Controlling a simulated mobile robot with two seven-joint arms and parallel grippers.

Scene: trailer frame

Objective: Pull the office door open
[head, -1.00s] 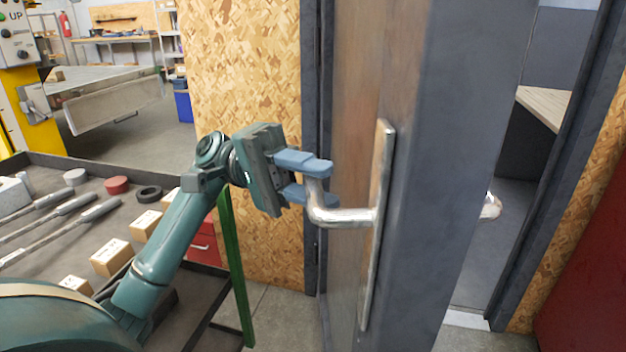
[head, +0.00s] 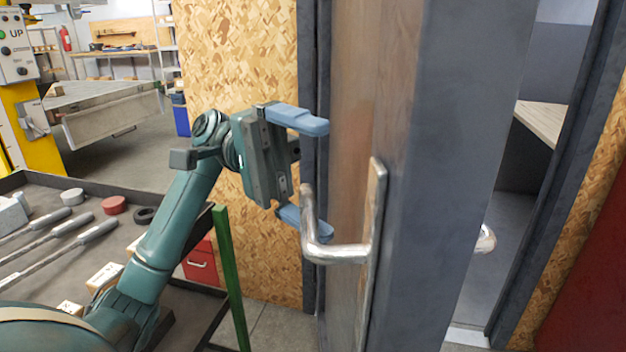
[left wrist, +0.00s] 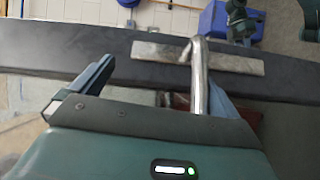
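The office door (head: 440,150) stands partly open, its thick grey edge towards me and its wooden face to the left. A silver lever handle (head: 345,254) on a long plate sticks out from the wooden face, its end bent back. My left gripper (head: 316,180) is open at the handle, with one blue finger above and the other beside the bent end. In the left wrist view the handle bar (left wrist: 199,75) lies between the spread fingers, close to the right one; contact cannot be told. My right gripper is not identifiable in view.
A dark tray table (head: 200,240) with tools and small boxes stands at left, with a green post (head: 230,285) beside it. A chipboard wall (head: 240,60) is behind my left gripper. Right of the door is a gap into the office, with a desk (head: 542,122).

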